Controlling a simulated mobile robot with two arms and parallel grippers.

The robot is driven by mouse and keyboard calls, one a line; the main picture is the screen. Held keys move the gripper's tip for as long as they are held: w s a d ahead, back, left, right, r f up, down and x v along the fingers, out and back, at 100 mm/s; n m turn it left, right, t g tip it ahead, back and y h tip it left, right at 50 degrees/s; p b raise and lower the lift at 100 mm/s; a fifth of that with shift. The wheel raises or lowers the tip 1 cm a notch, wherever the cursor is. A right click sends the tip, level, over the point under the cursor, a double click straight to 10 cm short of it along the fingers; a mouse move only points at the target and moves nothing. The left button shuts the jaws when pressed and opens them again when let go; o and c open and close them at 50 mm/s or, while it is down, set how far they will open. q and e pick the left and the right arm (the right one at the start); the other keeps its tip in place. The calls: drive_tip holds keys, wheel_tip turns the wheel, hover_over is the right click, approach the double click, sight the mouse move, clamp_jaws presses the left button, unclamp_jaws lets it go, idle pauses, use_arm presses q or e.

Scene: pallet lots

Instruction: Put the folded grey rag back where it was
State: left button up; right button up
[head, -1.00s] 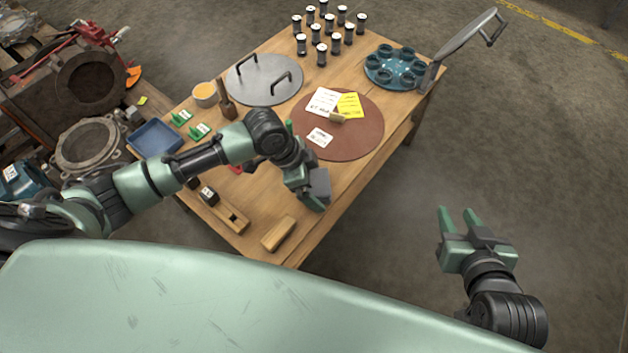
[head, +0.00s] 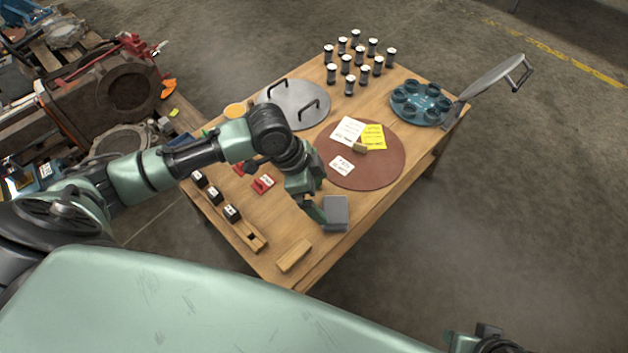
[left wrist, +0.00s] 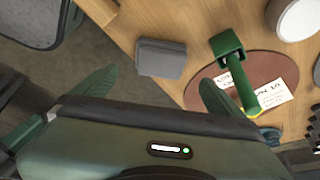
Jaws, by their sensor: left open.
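The folded grey rag (head: 336,213) lies on the wooden table near its right front edge, just in front of the brown round mat. It also shows in the left wrist view (left wrist: 162,58), flat on the wood. My left gripper (head: 316,207) is open beside the rag in the head view. In the left wrist view its green fingers (left wrist: 155,90) are spread, and the rag lies beyond them, apart from both. My right gripper (head: 478,340) is cut off at the bottom edge, and its fingers do not show clearly.
The brown mat (head: 372,172) holds white and yellow papers. A wooden block (head: 294,255) and a wooden rack (head: 252,239) with black pieces are near the front. A grey lid (head: 290,115), a blue round tray (head: 420,113) and several spools stand farther back. Bare wood lies around the rag.

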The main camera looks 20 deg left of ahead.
use_arm(q)
drive_tip(key=s+d, duration=0.1)
drive_tip(key=s+d+r, duration=0.1)
drive_tip(key=s, duration=0.1)
drive_tip(key=shift+s+d+r+p, duration=0.1)
drive_tip(key=shift+s+d+p, duration=0.05)
drive_tip(key=shift+d+p, duration=0.25)
drive_tip(key=s+d+n+t, duration=0.1)
drive_tip(key=s+d+n, duration=0.2)
drive_tip(key=s, duration=0.1)
drive_tip(key=s+a+f+n+y, duration=0.2)
drive_tip(key=s+a+n+y, duration=0.2)
drive_tip(key=s+a+n, duration=0.4)
drive_tip(key=shift+s+a+f+t, duration=0.3)
drive_tip(key=shift+s+a, duration=0.4)
drive_tip(key=shift+s, duration=0.25)
